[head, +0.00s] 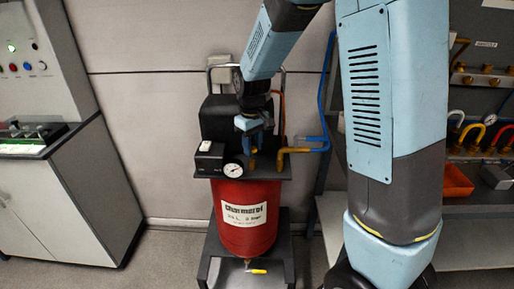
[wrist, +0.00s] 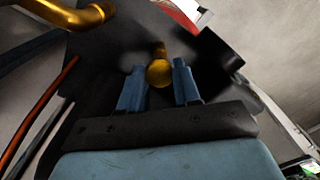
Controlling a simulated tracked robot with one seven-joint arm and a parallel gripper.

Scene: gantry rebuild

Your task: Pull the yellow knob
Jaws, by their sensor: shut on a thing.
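The yellow knob (wrist: 160,74) is a small round brass-coloured ball on a short stem, seen in the wrist view. It sits between the two blue fingers of my gripper (wrist: 159,68), which are shut on it from both sides. In the head view my gripper (head: 253,158) points down over the black top plate of a red compressor tank (head: 245,232), between the gauge and the brass pipe. The knob cannot be made out clearly there, being hidden by the fingers.
A black switch box (head: 209,157) and a round gauge (head: 233,170) stand left of my gripper. A brass elbow pipe (head: 292,150) with a blue hose is close on the right. A control cabinet (head: 75,190) stands left, shelving (head: 480,208) right.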

